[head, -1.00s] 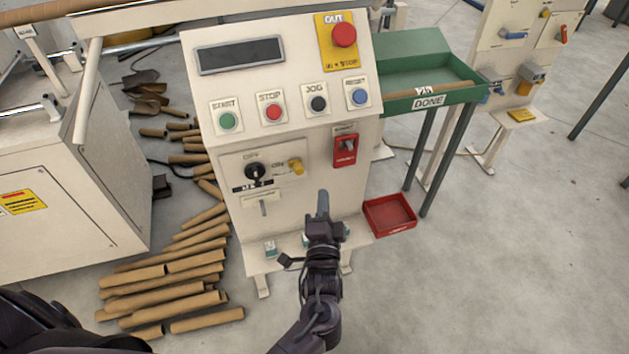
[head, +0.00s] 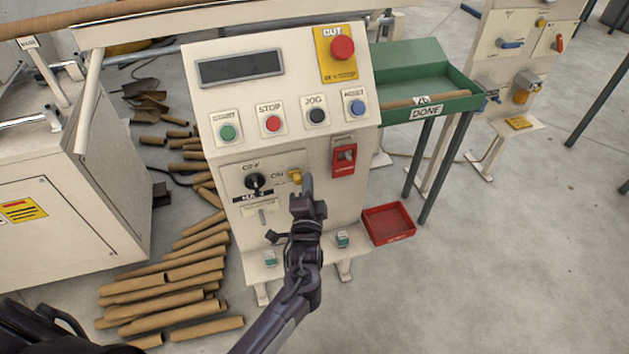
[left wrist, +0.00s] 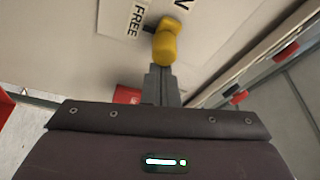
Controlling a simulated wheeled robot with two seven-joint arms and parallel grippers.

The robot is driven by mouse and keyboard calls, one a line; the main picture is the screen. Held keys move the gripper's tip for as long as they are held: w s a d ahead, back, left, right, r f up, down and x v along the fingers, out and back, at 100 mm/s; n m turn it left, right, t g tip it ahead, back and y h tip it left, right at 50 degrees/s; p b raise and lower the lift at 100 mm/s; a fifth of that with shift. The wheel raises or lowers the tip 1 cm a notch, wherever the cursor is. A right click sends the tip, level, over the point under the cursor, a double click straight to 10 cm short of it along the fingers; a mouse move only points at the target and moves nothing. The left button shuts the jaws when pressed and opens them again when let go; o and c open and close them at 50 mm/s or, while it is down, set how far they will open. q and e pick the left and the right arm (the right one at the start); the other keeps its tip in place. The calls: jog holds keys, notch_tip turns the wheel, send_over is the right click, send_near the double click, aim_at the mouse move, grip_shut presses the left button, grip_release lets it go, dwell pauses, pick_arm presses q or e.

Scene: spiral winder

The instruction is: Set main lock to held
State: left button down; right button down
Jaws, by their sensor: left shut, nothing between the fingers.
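The yellow lock lever (head: 295,177) is on the cream panel, just right of the black main switch (head: 255,181), whose labels read OFF and ON. In the left wrist view the yellow lever (left wrist: 165,45) sticks out from the panel, with a FREE label (left wrist: 137,18) beside its base. No label reading held is legible. My left gripper (head: 306,181) is shut and empty, its fingertips just at the lever's right side in the head view. In the left wrist view the fingertips (left wrist: 160,72) end at the lever's tip; I cannot tell whether they touch. My right gripper is not in view.
A red switch (head: 344,158) sits up and right of the lever. A red bin (head: 388,223) stands on the floor at right. Cardboard tubes (head: 165,290) lie at lower left.

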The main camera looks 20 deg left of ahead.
aim_at(289, 174)
pick_arm(q)
jog(key=a+p, duration=0.1)
jog(key=s+a+p, duration=0.2)
jog(key=shift+s+a+r, duration=0.15)
jog(key=shift+s+a, duration=0.1)
jog(key=shift+a, duration=0.15)
jog(key=shift+s+a, duration=0.15)
jog(key=shift+a, duration=0.1)
jog(key=shift+f, duration=0.2)
